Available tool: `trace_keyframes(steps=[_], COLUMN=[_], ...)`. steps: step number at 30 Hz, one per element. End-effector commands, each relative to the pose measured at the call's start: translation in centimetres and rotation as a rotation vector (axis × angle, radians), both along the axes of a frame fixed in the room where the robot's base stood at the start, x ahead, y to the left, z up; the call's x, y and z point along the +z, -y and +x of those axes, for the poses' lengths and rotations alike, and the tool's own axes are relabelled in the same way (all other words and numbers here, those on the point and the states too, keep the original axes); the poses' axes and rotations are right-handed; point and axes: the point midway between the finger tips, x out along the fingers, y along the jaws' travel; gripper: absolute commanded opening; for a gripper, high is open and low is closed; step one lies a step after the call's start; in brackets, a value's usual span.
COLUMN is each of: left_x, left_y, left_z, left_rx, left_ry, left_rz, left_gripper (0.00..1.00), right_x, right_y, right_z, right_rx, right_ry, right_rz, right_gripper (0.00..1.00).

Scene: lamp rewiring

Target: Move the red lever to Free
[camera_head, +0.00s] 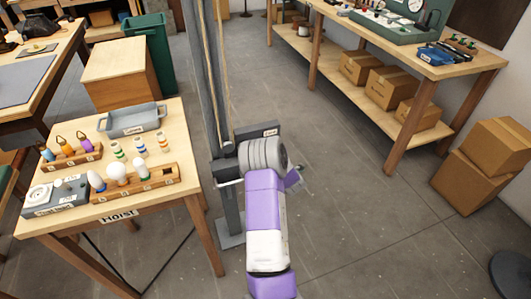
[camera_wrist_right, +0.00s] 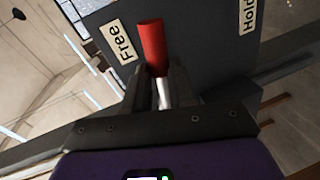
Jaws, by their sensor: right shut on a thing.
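The red lever (camera_wrist_right: 152,42) stands out from a dark panel (camera_wrist_right: 205,50) in the right wrist view. The panel has a white "Free" label (camera_wrist_right: 123,41) close to the lever on the left and a "Hold" label (camera_wrist_right: 248,14) farther off at the right. The lever's red end leans toward the "Free" side. My right gripper (camera_wrist_right: 160,76) is shut on the lever, with its fingers on both sides of the shaft. In the head view my right arm reaches a dark box (camera_head: 257,132) on the hoist post, and its wrist hides the lever. My left gripper is not in view.
The hoist post (camera_head: 205,75) rises beside a wooden table (camera_head: 185,145) marked "Hoist", which holds bulbs in racks and a grey tray (camera_head: 134,121). A workbench (camera_head: 460,68) stands at the right with cardboard boxes (camera_head: 390,85). The floor between is clear.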

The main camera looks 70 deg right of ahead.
Motion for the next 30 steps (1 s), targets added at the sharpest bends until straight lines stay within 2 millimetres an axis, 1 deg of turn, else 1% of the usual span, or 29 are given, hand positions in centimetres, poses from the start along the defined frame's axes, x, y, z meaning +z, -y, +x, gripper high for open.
trace_keyframes(steps=[8, 9, 10, 11, 20, 23, 30], left_x=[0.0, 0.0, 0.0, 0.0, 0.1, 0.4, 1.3], left_y=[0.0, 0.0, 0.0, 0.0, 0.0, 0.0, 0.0], left_z=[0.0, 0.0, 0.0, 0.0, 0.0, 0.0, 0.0], left_rx=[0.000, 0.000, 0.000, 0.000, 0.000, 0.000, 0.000], left_ry=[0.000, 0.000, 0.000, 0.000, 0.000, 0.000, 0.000], left_rz=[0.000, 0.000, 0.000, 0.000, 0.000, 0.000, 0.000], left_gripper=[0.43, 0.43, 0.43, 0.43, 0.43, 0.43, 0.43], right_x=[0.2, 0.2, 0.2, 0.2, 0.2, 0.4, 1.3], right_y=[0.1, 0.1, 0.1, 0.1, -0.1, -0.7, -3.3], right_z=[0.0, 0.0, 0.0, 0.0, -0.2, -0.9, -3.7], right_rx=[-0.002, -0.002, -0.002, -0.002, -0.002, -0.002, -0.005], right_ry=[-0.001, 0.000, 0.000, 0.000, -0.001, 0.000, -0.001], right_rz=[-0.006, -0.007, -0.006, -0.006, -0.002, -0.001, -0.002], right_gripper=[0.00, 0.29, 0.34, 0.36, 0.36, 0.36, 0.36])
